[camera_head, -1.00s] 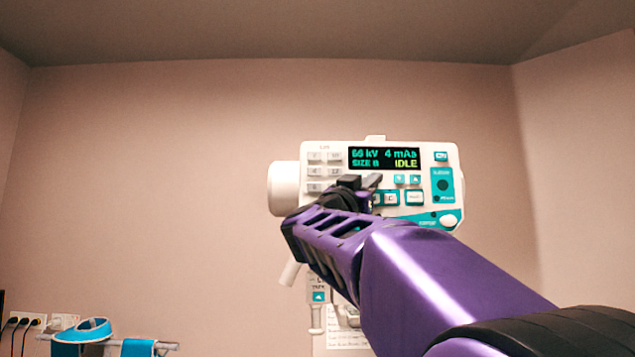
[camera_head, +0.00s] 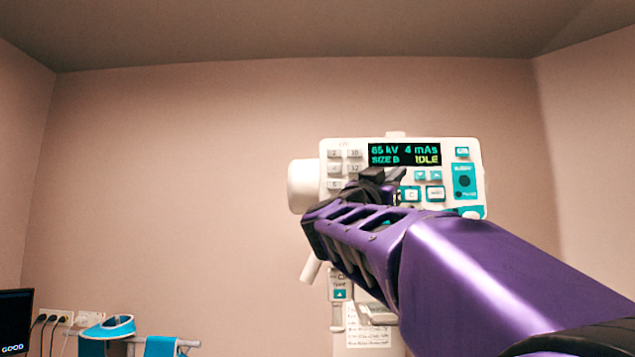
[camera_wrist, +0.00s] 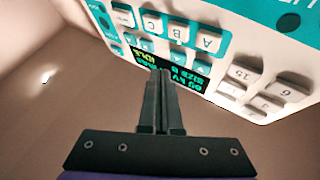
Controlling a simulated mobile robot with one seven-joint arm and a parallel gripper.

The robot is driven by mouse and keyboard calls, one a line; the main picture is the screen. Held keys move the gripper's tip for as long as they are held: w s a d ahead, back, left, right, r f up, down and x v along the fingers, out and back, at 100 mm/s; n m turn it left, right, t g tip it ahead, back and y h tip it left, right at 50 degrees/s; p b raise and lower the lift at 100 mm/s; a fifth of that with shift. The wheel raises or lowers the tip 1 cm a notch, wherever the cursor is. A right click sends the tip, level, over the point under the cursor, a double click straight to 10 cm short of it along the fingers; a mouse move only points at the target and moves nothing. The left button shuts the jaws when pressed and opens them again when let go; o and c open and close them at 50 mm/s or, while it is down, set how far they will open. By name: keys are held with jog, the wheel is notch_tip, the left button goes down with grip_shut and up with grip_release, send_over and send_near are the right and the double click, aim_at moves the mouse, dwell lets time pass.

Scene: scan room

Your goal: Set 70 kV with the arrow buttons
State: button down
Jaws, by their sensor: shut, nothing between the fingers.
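The white and teal control panel (camera_head: 329,150) stands ahead, above the room's middle. Its dark display (camera_head: 404,154) reads what looks like 65 kV, 4 mAs, SIZE B, IDLE; the last kV digit is hard to read. Two small teal arrow buttons (camera_head: 428,175) show below the display; my gripper hides keys to their left. My gripper (camera_head: 398,178) is shut and empty, its tips in front of the panel below the display. In the wrist view the panel is upside down, and the closed fingertips (camera_wrist: 158,75) overlap the display edge (camera_wrist: 196,82) beside the arrow keys (camera_wrist: 203,60). Contact cannot be told.
Number keys (camera_head: 345,168) sit on the panel's left, a teal block (camera_head: 464,180) on its right. A paper sheet (camera_head: 368,335) hangs below. At lower left are a monitor (camera_head: 15,320) reading GOOD, wall sockets (camera_head: 55,317) and a rail with blue items (camera_head: 108,328).

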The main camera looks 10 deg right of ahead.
jog(key=shift+s+a+b, duration=0.1)
jog(key=shift+s+a, duration=0.1)
jog(key=shift+s, duration=0.5)
jog(key=shift+s+a+b, duration=0.1)
jog(key=shift+s+a, duration=0.1)
jog(key=shift+s, duration=0.45)
jog(key=shift+s+a+b, duration=0.1)
jog(key=shift+s+a, duration=0.1)
jog(key=shift+s, duration=0.5)
jog(key=shift+r, duration=0.1)
dwell(1.1)
